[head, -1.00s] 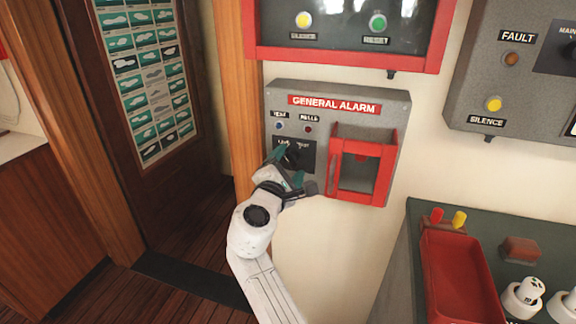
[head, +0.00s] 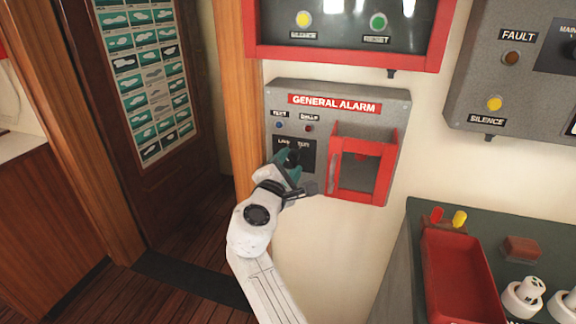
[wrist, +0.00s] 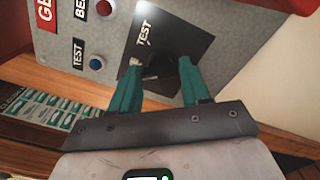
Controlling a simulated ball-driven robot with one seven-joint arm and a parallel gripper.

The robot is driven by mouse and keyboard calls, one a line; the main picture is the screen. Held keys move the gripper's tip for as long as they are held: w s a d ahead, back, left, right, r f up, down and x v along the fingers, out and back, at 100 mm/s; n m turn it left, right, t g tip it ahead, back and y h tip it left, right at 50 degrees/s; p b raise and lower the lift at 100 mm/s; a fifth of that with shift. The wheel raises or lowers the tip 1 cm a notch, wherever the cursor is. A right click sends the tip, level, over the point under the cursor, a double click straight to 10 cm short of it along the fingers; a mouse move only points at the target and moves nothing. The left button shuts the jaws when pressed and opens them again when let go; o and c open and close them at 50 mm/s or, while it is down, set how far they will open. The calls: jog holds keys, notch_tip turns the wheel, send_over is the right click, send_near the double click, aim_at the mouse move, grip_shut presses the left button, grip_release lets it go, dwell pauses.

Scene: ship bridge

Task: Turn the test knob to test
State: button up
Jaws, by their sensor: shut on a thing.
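The grey general alarm panel (head: 360,115) is on the wall, upper middle of the head view. Its lower left carries a black plate (head: 280,143) with white lettering. In the wrist view the plate (wrist: 175,38) shows the word TEST with a small white mark beside it. The dark test knob (wrist: 160,70) sits on this plate, mostly hidden between the fingers and hard to tell from the plate. My gripper (head: 287,164) has its green fingers at the plate's lower part, one on each side of the knob, shut on it. The fingers also show in the wrist view (wrist: 159,78).
A red open-fronted box (head: 362,168) juts out just right of my gripper. Blue (head: 279,125) and red (head: 309,128) indicators sit above the plate. A red-framed panel (head: 350,62) hangs above. A console with a red tray (head: 458,275) stands lower right.

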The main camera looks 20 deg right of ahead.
jog(key=shift+f, duration=0.15)
jog(key=m+b, duration=0.1)
jog(key=b, duration=0.1)
jog(key=m+b, duration=0.2)
jog(key=shift+f+m, duration=0.2)
jog(key=shift+m, duration=0.1)
jog(key=shift+m+b, duration=5)
jog(key=shift+b, duration=0.2)
jog(key=o, duration=1.1)
jog(key=shift+r, duration=0.15)
jog(key=shift+c, duration=0.2)
